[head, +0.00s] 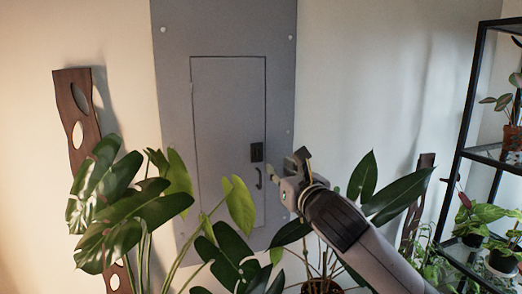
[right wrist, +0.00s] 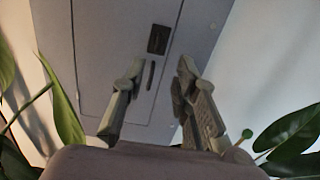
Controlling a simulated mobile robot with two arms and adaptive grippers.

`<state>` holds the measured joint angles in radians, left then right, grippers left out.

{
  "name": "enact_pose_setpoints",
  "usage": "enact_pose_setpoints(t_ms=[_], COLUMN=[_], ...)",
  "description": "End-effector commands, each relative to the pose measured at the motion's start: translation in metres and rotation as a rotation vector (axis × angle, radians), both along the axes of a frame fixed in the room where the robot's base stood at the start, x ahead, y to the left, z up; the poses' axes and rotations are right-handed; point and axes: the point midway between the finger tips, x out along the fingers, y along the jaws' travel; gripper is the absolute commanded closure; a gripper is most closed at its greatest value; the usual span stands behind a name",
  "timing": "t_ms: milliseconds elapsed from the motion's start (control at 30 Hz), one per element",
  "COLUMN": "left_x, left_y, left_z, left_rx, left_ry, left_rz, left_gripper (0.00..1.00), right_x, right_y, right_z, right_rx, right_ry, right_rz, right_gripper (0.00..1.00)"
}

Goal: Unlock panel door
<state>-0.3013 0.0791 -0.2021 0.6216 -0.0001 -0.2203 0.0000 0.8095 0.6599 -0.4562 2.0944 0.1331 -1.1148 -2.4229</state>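The grey panel door (head: 222,120) is closed in its grey wall panel (head: 173,60). A dark lock plate (head: 257,152) sits on the door's right side, with a small curved handle (head: 259,178) just below it. My right gripper (head: 288,163) is just right of the lock plate and handle in the head view, apart from them as far as I can tell. In the right wrist view, its fingers (right wrist: 158,70) are spread with nothing between them. The lock plate (right wrist: 158,39) and handle (right wrist: 150,75) show beyond the fingertips. My left gripper is not in view.
A large leafy plant (head: 130,205) covers the lower left in front of the panel. Another plant (head: 365,180) stands behind my right arm. A black shelf (head: 467,110) with potted plants is at the right. A wooden board (head: 75,105) leans at the left.

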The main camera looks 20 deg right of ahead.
Motion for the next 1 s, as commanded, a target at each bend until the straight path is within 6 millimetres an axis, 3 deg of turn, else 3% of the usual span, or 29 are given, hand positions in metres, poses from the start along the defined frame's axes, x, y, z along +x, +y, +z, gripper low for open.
enact_pose_setpoints(t_ms=[200, 600, 800, 1000], left_x=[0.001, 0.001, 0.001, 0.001], left_y=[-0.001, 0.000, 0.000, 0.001], left_z=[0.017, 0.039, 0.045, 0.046], left_rx=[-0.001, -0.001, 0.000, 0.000], left_ry=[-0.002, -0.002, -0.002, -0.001], left_rz=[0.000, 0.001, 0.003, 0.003], left_gripper=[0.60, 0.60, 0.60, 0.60], right_x=[0.045, 0.116, 0.136, 0.143], right_y=[0.002, 0.004, 0.004, 0.005], right_z=[0.004, 0.002, 0.002, 0.000], right_rx=[0.006, 0.005, 0.005, 0.002], right_ry=[0.002, 0.003, 0.001, 0.000], right_rz=[-0.001, -0.001, -0.001, 0.000], right_gripper=[0.72, 0.72, 0.72, 0.72])
